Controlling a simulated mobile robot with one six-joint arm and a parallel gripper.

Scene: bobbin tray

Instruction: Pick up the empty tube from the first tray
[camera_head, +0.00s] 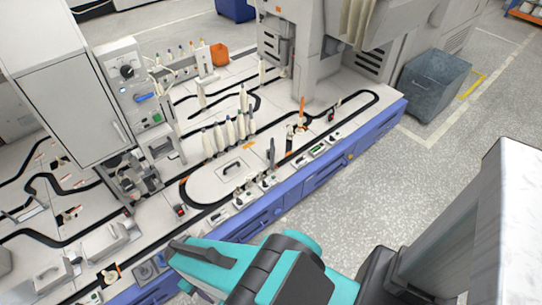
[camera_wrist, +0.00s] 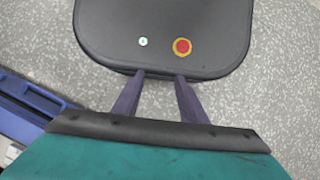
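The trays on the machine's black track are too small to tell apart in the head view. Several white wound bobbins (camera_head: 230,131) stand upright in a row on the table. In the head view my teal arm is low in the picture, in front of the blue table edge, and the fingers are not clear there.
The machine table (camera_head: 225,180) has a blue front edge (camera_head: 318,172). A grey control cabinet (camera_head: 136,88) rises at the left, and a machine column (camera_head: 302,50) at the back. A grey bin (camera_head: 433,84) stands on the floor at the right. The speckled floor (camera_head: 400,180) between is clear.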

